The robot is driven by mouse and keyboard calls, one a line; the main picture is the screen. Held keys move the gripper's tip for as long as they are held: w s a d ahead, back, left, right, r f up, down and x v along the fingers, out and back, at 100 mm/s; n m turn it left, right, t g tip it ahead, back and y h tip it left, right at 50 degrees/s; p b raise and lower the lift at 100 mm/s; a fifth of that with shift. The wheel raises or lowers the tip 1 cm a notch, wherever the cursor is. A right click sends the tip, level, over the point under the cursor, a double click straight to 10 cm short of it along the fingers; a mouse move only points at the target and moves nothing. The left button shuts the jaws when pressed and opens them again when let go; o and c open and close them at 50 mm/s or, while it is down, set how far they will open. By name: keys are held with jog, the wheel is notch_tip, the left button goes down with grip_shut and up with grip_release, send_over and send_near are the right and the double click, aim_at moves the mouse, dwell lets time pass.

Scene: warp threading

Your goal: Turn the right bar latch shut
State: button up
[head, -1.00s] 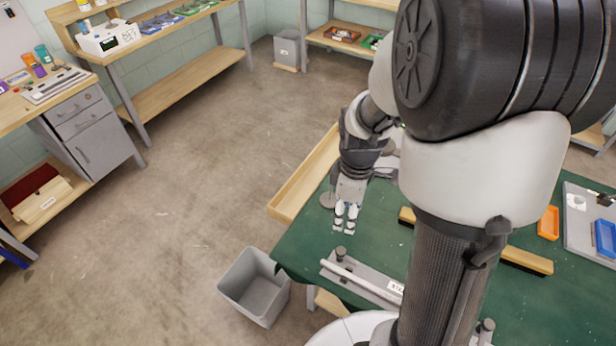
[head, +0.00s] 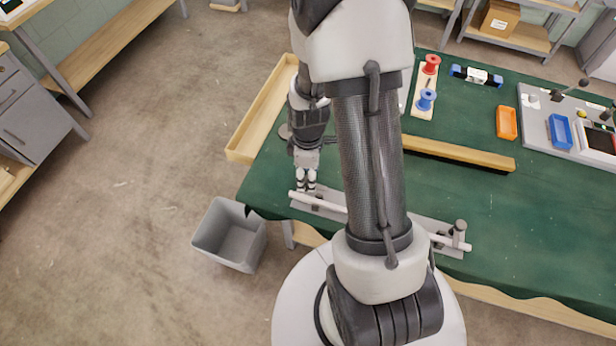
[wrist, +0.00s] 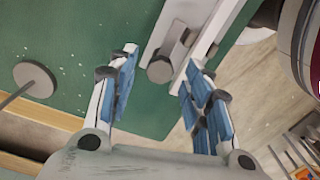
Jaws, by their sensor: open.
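A white bar (head: 333,205) lies along a grey base plate (head: 425,222) at the near edge of the green table, its middle hidden behind my arm. A grey latch with a round knob (head: 460,228) stands at the plate's right end. Another latch (head: 318,206) is at the left end. My gripper (head: 306,186) is above that left end. In the wrist view my gripper (wrist: 162,62) is open and empty, with blue-padded fingers apart. A latch knob (wrist: 160,69) shows beyond and between the fingertips, beside the white bar (wrist: 207,42). I cannot tell whether they touch.
A wooden beam (head: 460,153) lies across the table behind the plate. A wooden tray (head: 265,110) borders the left side. A grey bin (head: 230,235) stands on the floor at left. Spools (head: 427,98), an orange tray (head: 507,122) and a grey board (head: 550,130) are farther back.

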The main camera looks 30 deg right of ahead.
jog(key=shift+f, duration=0.4)
jog(key=c, duration=1.1)
jog(key=shift+o, duration=0.2)
